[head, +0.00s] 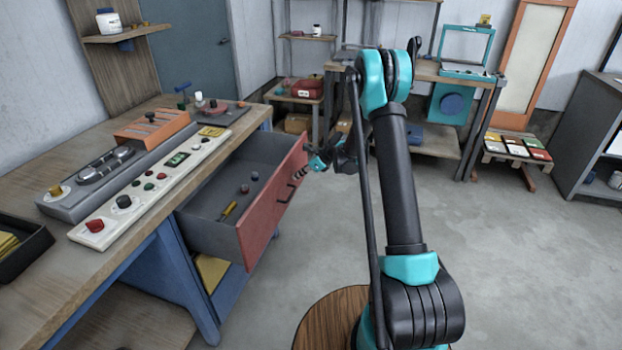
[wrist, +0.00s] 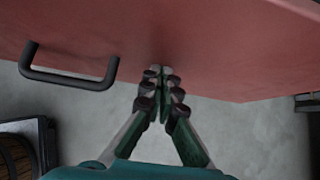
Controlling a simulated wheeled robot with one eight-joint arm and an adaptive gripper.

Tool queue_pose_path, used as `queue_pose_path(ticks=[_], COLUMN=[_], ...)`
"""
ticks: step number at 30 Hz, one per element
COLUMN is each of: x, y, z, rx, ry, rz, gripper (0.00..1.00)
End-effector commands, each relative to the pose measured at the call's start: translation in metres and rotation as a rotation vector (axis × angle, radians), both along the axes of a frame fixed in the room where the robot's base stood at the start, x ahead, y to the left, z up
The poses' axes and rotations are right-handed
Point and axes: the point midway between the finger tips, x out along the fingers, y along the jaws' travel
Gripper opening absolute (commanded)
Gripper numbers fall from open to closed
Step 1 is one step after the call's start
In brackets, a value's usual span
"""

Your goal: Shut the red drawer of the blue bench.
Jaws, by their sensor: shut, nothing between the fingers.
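The red drawer (head: 273,202) of the blue bench (head: 163,268) stands pulled well out, and its grey inside shows. A yellow-handled tool and several small knobs lie in it. Its black handle (head: 290,187) is on the red front, and in the wrist view the handle (wrist: 68,78) is left of my gripper. My gripper (head: 303,170) is at the far part of the drawer front. In the wrist view my gripper (wrist: 160,72) is shut and empty, its fingertips close to the red front (wrist: 200,35). I cannot tell whether they touch it.
The bench top carries a white control panel (head: 165,180), a grey unit and an orange box (head: 152,127). A wooden round top (head: 325,318) is at the bottom. A workbench with a turquoise machine (head: 452,102) stands behind.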

Motion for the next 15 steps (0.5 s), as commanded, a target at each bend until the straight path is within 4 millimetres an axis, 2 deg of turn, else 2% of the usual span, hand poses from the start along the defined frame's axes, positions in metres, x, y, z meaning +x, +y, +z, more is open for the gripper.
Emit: queue_pose_path(ticks=[1,3,15], x=[0.005,0.011,0.048], y=[0.016,0.034,0.136], z=[0.0,0.0,0.0], rx=[0.0,0.001,0.0], ry=[-0.002,-0.001,-0.001], rz=[0.006,0.005,0.004], gripper=[0.0,0.0,0.0])
